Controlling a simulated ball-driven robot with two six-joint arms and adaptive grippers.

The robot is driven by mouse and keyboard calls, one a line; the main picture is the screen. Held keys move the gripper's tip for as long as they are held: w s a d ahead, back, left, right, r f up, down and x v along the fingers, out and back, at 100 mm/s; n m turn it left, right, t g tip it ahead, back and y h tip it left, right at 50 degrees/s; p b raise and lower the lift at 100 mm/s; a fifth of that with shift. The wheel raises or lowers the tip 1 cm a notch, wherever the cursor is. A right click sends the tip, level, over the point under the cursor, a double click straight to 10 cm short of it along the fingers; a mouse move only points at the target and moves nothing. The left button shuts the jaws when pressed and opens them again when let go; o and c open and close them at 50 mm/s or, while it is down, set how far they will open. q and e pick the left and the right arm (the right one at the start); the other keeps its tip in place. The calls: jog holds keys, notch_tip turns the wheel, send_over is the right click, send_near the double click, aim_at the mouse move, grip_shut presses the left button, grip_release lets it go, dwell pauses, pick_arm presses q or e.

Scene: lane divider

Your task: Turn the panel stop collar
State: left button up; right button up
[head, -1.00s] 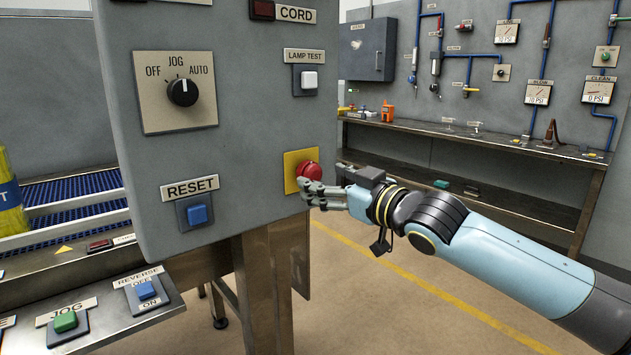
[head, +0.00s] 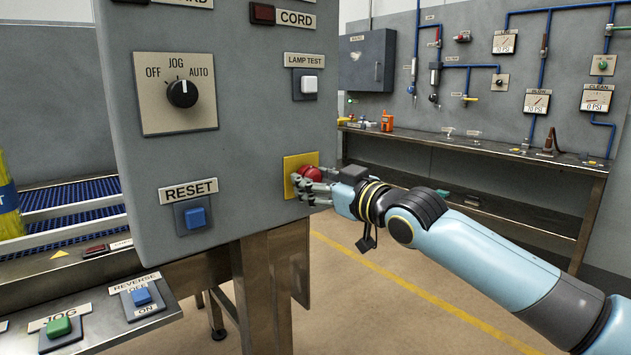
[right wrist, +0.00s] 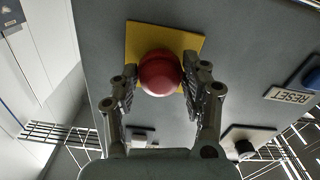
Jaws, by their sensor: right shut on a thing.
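The panel stop is a red mushroom button (head: 312,174) on a yellow plate (head: 296,163) at the right edge of the grey panel (head: 240,130). My right gripper (head: 303,184) is at the button and partly covers it in the head view. In the right wrist view the red button (right wrist: 159,73) sits between the two fingers of the right gripper (right wrist: 158,88), with the yellow plate (right wrist: 190,42) behind. The fingers are closed on the button's sides. Any separate collar around the button is hidden. My left gripper is not in view.
On the panel are the OFF/JOG/AUTO knob (head: 182,94), a white lamp test button (head: 309,84) and a blue reset button (head: 195,217). Below left is a console with jog (head: 59,327) and reverse (head: 142,297) buttons. A workbench (head: 470,145) stands behind, with open floor before it.

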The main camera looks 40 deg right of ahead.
jog(key=shift+c, duration=0.8)
jog(key=shift+r+m+p, duration=0.15)
jog(key=shift+m+p, duration=1.15)
jog(key=shift+p, duration=0.05)
jog(key=shift+m+p, duration=0.65)
jog(key=shift+m, duration=0.35)
jog(key=shift+m+p, duration=0.45)
jog(key=shift+m, duration=0.65)
jog(key=o, duration=1.2)
jog(key=shift+c, duration=0.2)
